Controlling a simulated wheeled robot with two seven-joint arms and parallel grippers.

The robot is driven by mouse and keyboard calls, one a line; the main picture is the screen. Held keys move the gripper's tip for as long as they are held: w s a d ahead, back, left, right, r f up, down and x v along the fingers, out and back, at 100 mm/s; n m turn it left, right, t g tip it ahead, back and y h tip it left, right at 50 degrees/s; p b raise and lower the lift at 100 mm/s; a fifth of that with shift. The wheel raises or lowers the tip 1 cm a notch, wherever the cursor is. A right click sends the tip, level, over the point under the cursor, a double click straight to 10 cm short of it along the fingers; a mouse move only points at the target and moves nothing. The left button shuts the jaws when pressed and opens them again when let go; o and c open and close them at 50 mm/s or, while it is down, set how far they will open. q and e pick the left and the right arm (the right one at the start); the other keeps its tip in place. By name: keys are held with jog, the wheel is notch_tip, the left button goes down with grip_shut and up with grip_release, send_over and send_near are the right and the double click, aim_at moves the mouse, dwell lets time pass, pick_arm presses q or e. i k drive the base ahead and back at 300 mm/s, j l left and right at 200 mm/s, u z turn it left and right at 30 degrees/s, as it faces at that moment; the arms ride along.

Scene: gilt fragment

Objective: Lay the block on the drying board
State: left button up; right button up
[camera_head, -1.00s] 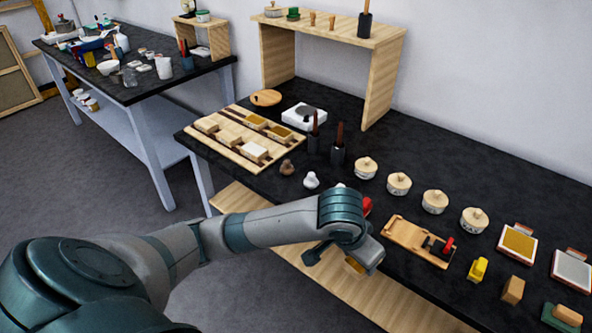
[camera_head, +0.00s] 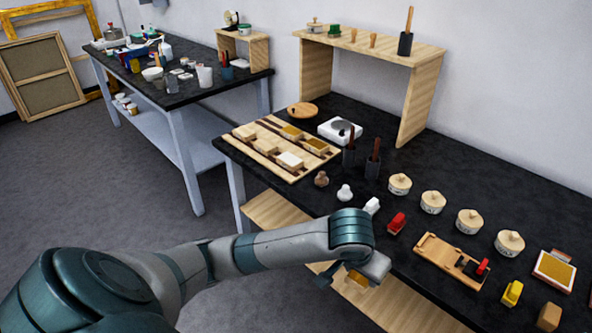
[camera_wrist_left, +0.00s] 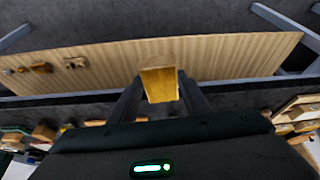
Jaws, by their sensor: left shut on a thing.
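A block (camera_head: 356,279) with a gold face and pale wooden edges is in my left gripper (camera_head: 350,277), in front of the black table's front edge. In the left wrist view the block (camera_wrist_left: 160,84) sits between the two dark fingers, which are shut on it. The likely drying board is a pale wooden slatted board (camera_head: 262,162) at the table's left end. Several blocks lie on it, some gold-topped, one white-topped. The held block is apart from the board, to its lower right in the head view. My right gripper is not in view.
Near the board stand a round wooden lid (camera_head: 302,110), a white hotplate (camera_head: 340,130), dark holders (camera_head: 372,168) and small knobs (camera_head: 344,192). Several lidded pots (camera_head: 433,202) line the table's middle. A wooden tray (camera_head: 440,257) lies near the front edge. A wooden shelf (camera_head: 398,282) runs below.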

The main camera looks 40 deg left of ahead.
aim_at(269, 137)
jog(key=i+j+u, duration=0.1)
jog(key=j+u, duration=0.3)
jog(key=i+j+u, duration=0.1)
jog(key=j+u, duration=0.25)
jog(key=i+j+u, duration=0.15)
jog(key=u, duration=0.25)
jog(key=i+j+u, duration=0.15)
jog(key=u, duration=0.2)
jog(key=i+j+u, duration=0.25)
jog(key=u, duration=0.2)
jog(key=i+j+u, duration=0.1)
jog(key=i+u, duration=0.3)
jog(key=i+j+z, duration=0.15)
jog(key=i, duration=0.2)
jog(key=i+j+z, duration=0.2)
jog(key=i, duration=0.2)
jog(key=i+j+z, duration=0.1)
jog(key=z, duration=0.3)
jog(key=i+j+z, duration=0.15)
jog(key=z, duration=0.3)
jog(key=i+j+z, duration=0.2)
jog(key=z, duration=0.2)
jog(key=i+j+z, duration=0.2)
jog(key=z, duration=0.25)
jog(key=j+z, duration=0.4)
jog(key=i+j+z, duration=0.1)
jog(key=j+z, duration=0.15)
jog(key=z, duration=0.2)
